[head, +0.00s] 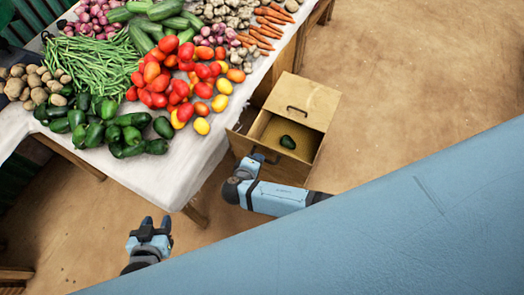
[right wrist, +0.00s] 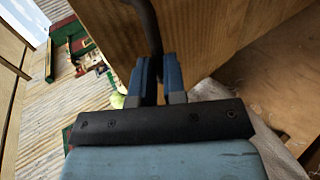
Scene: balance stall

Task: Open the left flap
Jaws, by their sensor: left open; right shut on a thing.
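A wooden box (head: 318,148) stands on the ground at the table's right side in the head view. One part is uncovered and shows a dark green pepper (head: 287,142) inside. A flap with a dark handle (head: 308,98) covers the far part. A wooden panel (head: 285,167) is at the near side of the opening; it seems to be the other flap, swung open. My right gripper (head: 257,160) is at this panel. In the right wrist view its fingers (right wrist: 160,80) are shut on a dark curved handle (right wrist: 148,25) beside wood. My left gripper (head: 152,226) is open and empty, away from the box.
A table with a white cloth (head: 180,182) fills the upper left, holding tomatoes (head: 175,75), green peppers (head: 95,130), beans, potatoes and carrots. Its edge and legs are close to the box. Bare ground (head: 420,80) is free right of the box. My blue body covers the lower right.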

